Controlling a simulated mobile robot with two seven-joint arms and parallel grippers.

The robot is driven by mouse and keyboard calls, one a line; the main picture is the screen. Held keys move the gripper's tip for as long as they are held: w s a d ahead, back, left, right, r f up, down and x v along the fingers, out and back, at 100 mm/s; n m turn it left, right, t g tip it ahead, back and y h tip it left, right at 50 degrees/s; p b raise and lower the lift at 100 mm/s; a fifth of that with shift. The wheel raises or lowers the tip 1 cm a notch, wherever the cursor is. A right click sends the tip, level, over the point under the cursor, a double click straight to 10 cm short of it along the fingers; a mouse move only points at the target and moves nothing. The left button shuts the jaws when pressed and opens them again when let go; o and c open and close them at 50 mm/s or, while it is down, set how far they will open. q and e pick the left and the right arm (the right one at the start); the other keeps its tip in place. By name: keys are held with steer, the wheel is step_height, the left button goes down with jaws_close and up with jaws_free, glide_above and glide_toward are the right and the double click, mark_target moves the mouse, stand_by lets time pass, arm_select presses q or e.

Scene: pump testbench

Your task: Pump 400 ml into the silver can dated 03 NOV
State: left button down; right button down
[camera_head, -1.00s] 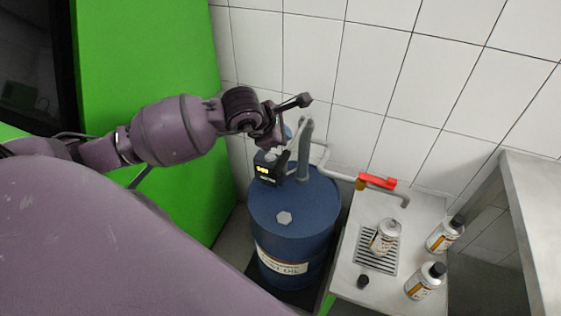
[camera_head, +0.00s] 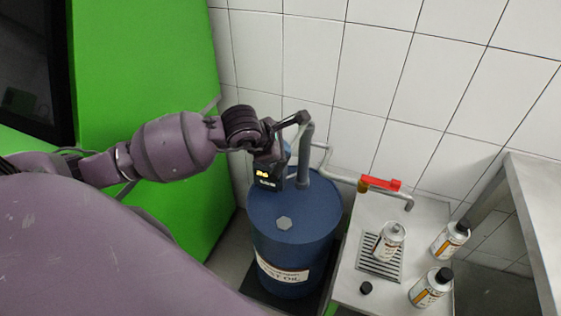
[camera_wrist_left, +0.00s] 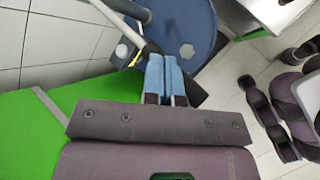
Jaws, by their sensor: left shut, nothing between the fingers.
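An uncapped silver can (camera_head: 388,242) stands on the tray grate under the spout (camera_head: 409,203). Two black-capped silver cans (camera_head: 450,240) (camera_head: 430,288) stand to its right. Their dates are too small to read. The blue drum (camera_head: 295,228) carries the grey pump (camera_head: 304,160) and a small display (camera_head: 267,179) with unreadable yellow digits. My left gripper (camera_head: 287,149) is at the pump, partly hidden by its wrist. In the left wrist view its blue fingers (camera_wrist_left: 164,72) are shut together, empty, close beside a pale rod (camera_wrist_left: 138,55); contact is unclear. My right gripper is out of view.
A red valve lever (camera_head: 380,184) sits on the outlet pipe. A loose black cap (camera_head: 366,288) lies on the tray (camera_head: 345,280) near its front left. A grey metal bench (camera_head: 530,205) is at the right, and a green panel (camera_head: 145,60) at the left.

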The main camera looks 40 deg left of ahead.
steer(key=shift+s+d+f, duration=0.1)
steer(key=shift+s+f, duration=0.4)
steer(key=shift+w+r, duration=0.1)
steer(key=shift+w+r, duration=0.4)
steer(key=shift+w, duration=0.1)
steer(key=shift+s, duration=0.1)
arm_select(q)
steer(key=shift+f, duration=0.1)
steer(key=shift+f+b, duration=0.35)
steer(key=shift+b, duration=0.2)
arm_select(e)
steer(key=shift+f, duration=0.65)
arm_select(q)
steer(key=shift+f, duration=0.15)
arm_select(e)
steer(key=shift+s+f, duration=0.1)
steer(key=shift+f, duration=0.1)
